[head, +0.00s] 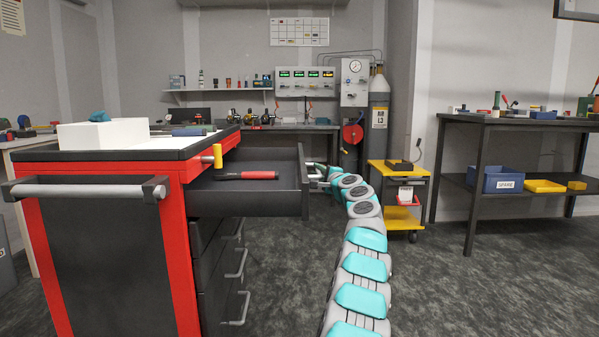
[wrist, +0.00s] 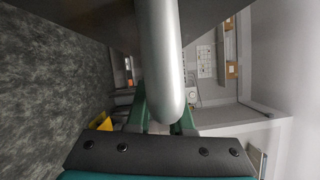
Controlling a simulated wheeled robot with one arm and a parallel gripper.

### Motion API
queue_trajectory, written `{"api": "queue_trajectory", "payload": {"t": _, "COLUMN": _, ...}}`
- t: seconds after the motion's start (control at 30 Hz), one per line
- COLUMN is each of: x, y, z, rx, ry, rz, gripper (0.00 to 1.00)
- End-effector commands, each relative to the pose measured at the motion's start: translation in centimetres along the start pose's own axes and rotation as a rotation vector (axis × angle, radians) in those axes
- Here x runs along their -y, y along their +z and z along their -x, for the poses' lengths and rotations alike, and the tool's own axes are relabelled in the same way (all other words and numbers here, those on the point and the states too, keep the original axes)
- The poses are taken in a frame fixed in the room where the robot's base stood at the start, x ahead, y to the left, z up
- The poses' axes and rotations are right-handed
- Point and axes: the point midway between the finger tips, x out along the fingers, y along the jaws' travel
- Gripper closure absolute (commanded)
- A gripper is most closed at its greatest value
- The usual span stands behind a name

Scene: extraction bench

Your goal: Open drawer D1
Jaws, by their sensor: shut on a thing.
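The top drawer (head: 258,199) of the red and black tool cabinet (head: 170,252) is pulled far out to the right in the head view. I cannot read a D1 label on it. A tool with a red handle (head: 246,175) lies inside. My gripper (head: 316,172) is at the outer face of the drawer front, partly hidden there. In the wrist view, the silver drawer handle (wrist: 160,65) runs between the green fingers of my gripper (wrist: 165,118), which is shut on it. The dark drawer front (wrist: 105,18) shows behind the handle.
The lower drawers (head: 220,265) are closed, their handles sticking out. A yellow trolley (head: 405,215) stands just right of my arm. The floor (head: 470,285) at the right is clear.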

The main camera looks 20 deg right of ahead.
Motion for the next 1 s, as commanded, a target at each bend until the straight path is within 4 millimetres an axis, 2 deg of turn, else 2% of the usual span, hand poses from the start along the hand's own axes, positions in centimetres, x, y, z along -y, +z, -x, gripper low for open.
{"api": "queue_trajectory", "payload": {"t": 0.03, "x": 0.1, "y": -0.8, "z": 0.3, "rx": -0.004, "ry": 0.002, "rz": 0.002, "gripper": 1.00}}
{"api": "queue_trajectory", "payload": {"t": 0.23, "x": 0.5, "y": -2.3, "z": 0.9, "rx": -0.003, "ry": 0.000, "rz": 0.001, "gripper": 1.00}}
{"api": "queue_trajectory", "payload": {"t": 0.7, "x": 0.5, "y": -2.6, "z": 1.1, "rx": 0.000, "ry": 0.001, "rz": 0.000, "gripper": 1.00}}
{"api": "queue_trajectory", "payload": {"t": 0.73, "x": 0.5, "y": -2.6, "z": 1.1, "rx": 0.000, "ry": 0.001, "rz": 0.000, "gripper": 0.79}}
{"api": "queue_trajectory", "payload": {"t": 1.0, "x": 0.6, "y": -2.6, "z": 1.1, "rx": 0.000, "ry": 0.000, "rz": 0.000, "gripper": 0.50}}
